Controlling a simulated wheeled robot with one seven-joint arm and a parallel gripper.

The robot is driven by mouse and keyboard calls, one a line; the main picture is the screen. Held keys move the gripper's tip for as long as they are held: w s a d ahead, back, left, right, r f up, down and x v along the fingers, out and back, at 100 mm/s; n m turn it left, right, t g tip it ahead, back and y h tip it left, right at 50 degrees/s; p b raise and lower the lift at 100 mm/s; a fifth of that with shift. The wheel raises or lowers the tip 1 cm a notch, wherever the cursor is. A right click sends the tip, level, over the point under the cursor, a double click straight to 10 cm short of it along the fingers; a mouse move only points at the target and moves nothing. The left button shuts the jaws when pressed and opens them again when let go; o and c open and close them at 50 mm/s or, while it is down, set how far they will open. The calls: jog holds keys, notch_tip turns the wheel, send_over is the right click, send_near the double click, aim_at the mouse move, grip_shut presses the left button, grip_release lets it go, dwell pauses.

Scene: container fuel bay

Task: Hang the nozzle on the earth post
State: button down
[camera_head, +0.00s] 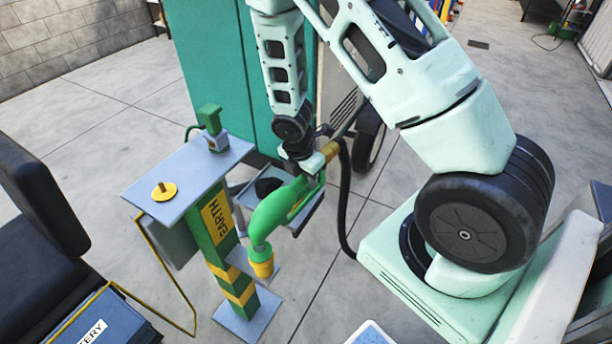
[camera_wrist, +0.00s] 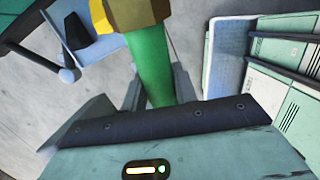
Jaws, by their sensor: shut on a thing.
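The green nozzle (camera_head: 272,214) hangs tilted from my gripper (camera_head: 308,172), its yellow spout end (camera_head: 262,264) pointing down. In the wrist view the gripper (camera_wrist: 155,98) is shut around the green nozzle body (camera_wrist: 148,55); a yellow-brown collar (camera_wrist: 136,12) shows at the top. The earth post (camera_head: 216,240) is green with yellow bands and an EARTH label, with a grey top plate (camera_head: 183,180). A grey bracket (camera_head: 305,216) with a black part (camera_head: 268,187) shows behind the nozzle, which partly hides it. I cannot tell whether nozzle and bracket touch.
A black hose (camera_head: 345,205) runs down from the nozzle's rear. A green clamp (camera_head: 212,128) and a yellow disc (camera_head: 164,191) are on the post's top plate. A yellow wire (camera_head: 165,262) loops at the left. A teal cabinet (camera_head: 222,80) stands behind. A battery box (camera_head: 92,322) is lower left.

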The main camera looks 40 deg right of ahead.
jog(key=shift+f+b, duration=0.3)
jog(key=shift+f, duration=0.25)
jog(key=c, duration=1)
grip_release()
jog(key=shift+r, duration=0.1)
jog(key=p+v, duration=0.1)
jog(key=v, duration=1.6)
jog(key=shift+r+p, duration=0.15)
jog(key=shift+p, duration=0.25)
